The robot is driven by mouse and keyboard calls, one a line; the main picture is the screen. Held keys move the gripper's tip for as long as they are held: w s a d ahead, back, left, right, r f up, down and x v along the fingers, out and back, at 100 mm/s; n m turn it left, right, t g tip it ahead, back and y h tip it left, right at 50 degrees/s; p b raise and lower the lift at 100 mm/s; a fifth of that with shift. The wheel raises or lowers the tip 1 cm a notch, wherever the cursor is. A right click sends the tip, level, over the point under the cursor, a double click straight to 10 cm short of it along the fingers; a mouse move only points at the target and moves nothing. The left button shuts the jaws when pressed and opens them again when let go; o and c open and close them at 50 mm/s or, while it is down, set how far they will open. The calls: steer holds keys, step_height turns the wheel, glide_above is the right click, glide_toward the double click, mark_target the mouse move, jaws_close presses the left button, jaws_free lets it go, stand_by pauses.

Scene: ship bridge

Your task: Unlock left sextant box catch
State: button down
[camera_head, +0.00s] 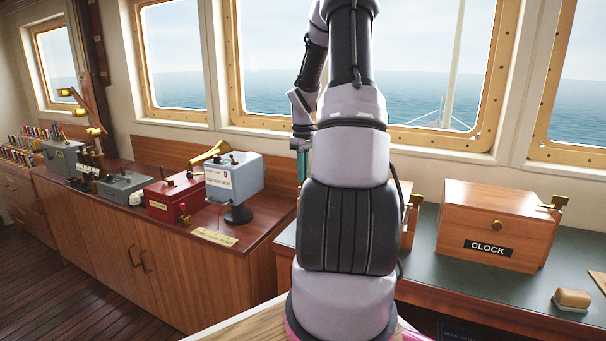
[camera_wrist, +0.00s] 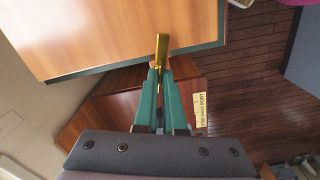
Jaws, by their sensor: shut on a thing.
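The wrist view shows a slim brass catch piece (camera_wrist: 161,48) at the edge of a flat wooden surface (camera_wrist: 110,35), which seems to be the sextant box. My gripper (camera_wrist: 160,72), with green fingers, is shut on the catch piece; the fingertips meet at its lower end. In the head view the green fingers (camera_head: 301,160) show only in part, left of my arm. My arm hides most of the box behind it there; a wooden side with a brass fitting (camera_head: 415,201) shows at its right. Whether the catch is locked cannot be told.
A wooden box labelled CLOCK (camera_head: 487,248) stands at the right with its own brass catch (camera_head: 557,202). A sponge-like block (camera_head: 572,299) lies before it on the green desk top (camera_head: 450,285). A grey instrument box (camera_head: 234,178) and a red box (camera_head: 172,198) stand on the left console.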

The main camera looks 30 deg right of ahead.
steer(key=m, duration=1.1)
steer(key=shift+m, duration=1.9)
steer(key=c, duration=1)
jaws_free()
step_height(320, 180, up, 11)
steer(key=shift+f, duration=0.1)
